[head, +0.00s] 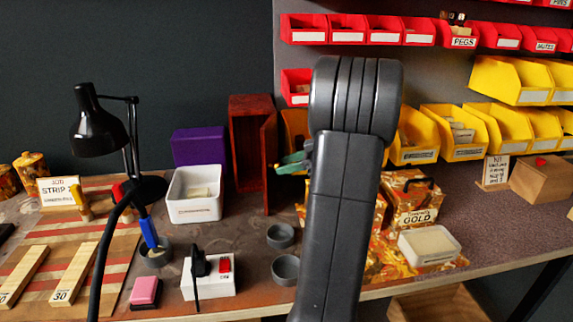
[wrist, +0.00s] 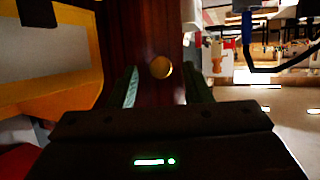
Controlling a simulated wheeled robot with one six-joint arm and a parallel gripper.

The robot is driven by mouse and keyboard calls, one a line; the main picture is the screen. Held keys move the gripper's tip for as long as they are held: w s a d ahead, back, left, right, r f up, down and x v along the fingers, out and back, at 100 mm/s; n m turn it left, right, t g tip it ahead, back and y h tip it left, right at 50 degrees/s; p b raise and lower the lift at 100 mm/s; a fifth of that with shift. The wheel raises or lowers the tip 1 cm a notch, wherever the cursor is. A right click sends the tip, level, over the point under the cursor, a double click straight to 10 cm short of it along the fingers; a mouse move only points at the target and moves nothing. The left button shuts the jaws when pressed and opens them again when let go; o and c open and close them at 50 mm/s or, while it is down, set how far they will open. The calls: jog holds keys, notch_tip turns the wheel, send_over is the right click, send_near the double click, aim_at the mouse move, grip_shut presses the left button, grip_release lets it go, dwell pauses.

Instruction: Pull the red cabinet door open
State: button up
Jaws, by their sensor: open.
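The red cabinet (head: 250,101) stands at the back of the bench in the head view, left of my arm. Its dark interior shows, and its red door (head: 270,165) stands out toward the front at the right side, seen nearly edge-on. My gripper (head: 292,162), with green fingers, is just right of the door and partly hidden by my arm. In the wrist view the door's dark red face fills the middle, with a round brass knob (wrist: 161,67). My open gripper (wrist: 160,88) has one finger on each side of the knob's line; contact cannot be told.
A purple box (head: 198,147) and a white bin (head: 194,195) stand left of the cabinet. Yellow bins (head: 415,155) are close on the right.

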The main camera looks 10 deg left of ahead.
jog(key=v, duration=1.3)
jog(key=shift+p, duration=0.35)
jog(key=shift+r, duration=0.1)
